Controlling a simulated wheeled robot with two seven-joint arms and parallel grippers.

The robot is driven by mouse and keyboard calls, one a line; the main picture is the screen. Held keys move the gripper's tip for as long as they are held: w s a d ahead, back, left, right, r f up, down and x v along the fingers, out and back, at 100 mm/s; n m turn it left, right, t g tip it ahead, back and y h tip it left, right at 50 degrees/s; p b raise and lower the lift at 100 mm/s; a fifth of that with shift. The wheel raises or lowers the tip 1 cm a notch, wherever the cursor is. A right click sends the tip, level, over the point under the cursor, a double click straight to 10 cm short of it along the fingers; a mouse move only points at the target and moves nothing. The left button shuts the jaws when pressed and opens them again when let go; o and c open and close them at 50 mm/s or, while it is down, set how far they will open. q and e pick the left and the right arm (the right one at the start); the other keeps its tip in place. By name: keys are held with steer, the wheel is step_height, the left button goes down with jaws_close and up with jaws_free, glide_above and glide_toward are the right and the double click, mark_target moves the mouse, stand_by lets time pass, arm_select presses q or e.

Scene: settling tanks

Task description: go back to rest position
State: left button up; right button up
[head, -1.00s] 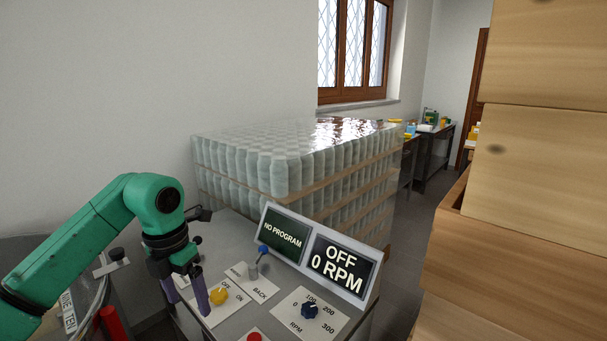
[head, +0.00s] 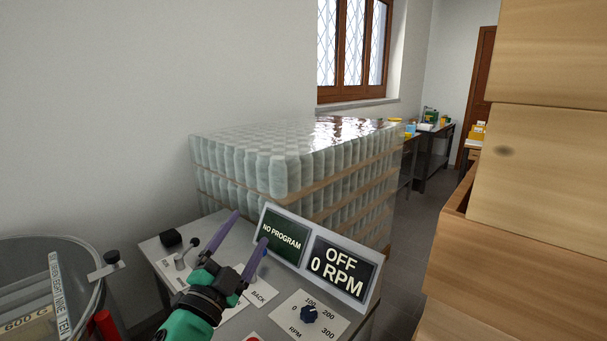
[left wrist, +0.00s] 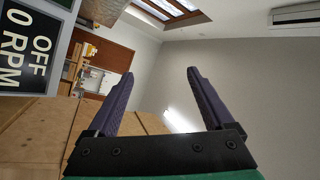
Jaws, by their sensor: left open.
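My left gripper (head: 241,240) is open and empty above the grey control panel (head: 150,248), its purple fingers pointing up and away. It also shows in the left wrist view (left wrist: 158,90) with its two fingers spread and nothing between them. The panel's display (head: 318,258) reads NO PROGRAM and OFF, 0 RPM. A blue RPM knob (head: 309,314) sits below the display. The gripper and forearm hide part of the panel's switches. My right gripper is in no view.
A wrapped pallet of jars (head: 290,165) stands behind the panel. Stacked wooden boxes (head: 540,160) fill the right side. A round glass-covered tank (head: 40,270) with a red handle (head: 108,325) is at the left. A floor passage (head: 432,210) lies between pallet and boxes.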

arm_select(q)
steer(key=s+a+f+n+g+y, duration=0.3)
steer(key=a+f+n+g+y, duration=0.15)
steer(key=f, duration=0.55)
steer(key=s+a+f+n+g+y, duration=0.3)
steer(key=a+f+n, duration=0.3)
steer(key=f, duration=0.4)
steer(key=s+a+f+n+g+h, duration=0.1)
steer(key=s+f+n+g, duration=0.1)
steer(key=s+f+g, duration=1.1)
steer(key=s+f+t, duration=0.1)
steer(key=s+f, duration=0.3)
steer(key=f, duration=0.8)
steer(key=s+f+t, duration=0.1)
steer(key=s+f, duration=0.3)
steer(key=f, duration=0.8)
steer(key=s+a+f, duration=0.3)
steer(key=s+f, duration=1)
steer(key=s, duration=0.2)
steer(key=shift+s+a+f+g, duration=0.15)
steer(key=shift+s+f+g, duration=0.15)
steer(key=shift+g, duration=0.15)
